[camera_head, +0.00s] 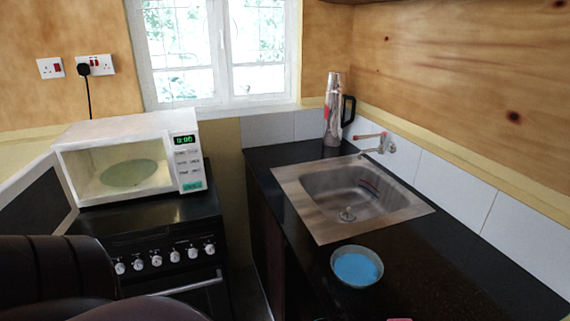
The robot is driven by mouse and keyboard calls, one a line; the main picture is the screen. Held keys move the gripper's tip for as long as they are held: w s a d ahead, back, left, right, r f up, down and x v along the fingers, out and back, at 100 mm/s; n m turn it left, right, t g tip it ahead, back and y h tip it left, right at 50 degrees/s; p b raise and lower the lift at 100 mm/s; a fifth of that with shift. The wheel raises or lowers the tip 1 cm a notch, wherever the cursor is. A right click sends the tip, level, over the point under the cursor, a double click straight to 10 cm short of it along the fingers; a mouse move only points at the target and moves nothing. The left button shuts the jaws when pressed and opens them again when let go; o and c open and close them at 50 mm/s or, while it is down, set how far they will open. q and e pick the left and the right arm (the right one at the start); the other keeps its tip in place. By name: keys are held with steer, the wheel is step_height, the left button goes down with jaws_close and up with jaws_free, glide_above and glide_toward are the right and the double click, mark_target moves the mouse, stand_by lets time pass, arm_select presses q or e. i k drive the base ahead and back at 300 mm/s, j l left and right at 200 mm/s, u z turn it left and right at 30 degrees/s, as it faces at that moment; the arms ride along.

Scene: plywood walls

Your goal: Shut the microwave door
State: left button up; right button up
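A white microwave (187,130) sits on top of the black stove at the left. Its front is open, showing the lit inside and a round greenish turntable (130,173). The microwave door (35,200) is swung out to the left, a dark panel with a white frame. The left picture edge cuts it off, and a dark rounded shape in the foreground hides part of its lower side. The display reads green digits. Neither of my grippers can be made out in view.
The black stove (135,218) has a row of knobs and an oven handle. A gap separates it from the black counter (400,262) with a steel sink (340,190), a blue bowl (356,267) and a silver flask (333,110). A dark rounded shape fills the lower left.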

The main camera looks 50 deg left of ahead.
mark_target(38, 198)
steer(key=k+u, duration=0.2)
steer(key=u, duration=0.55)
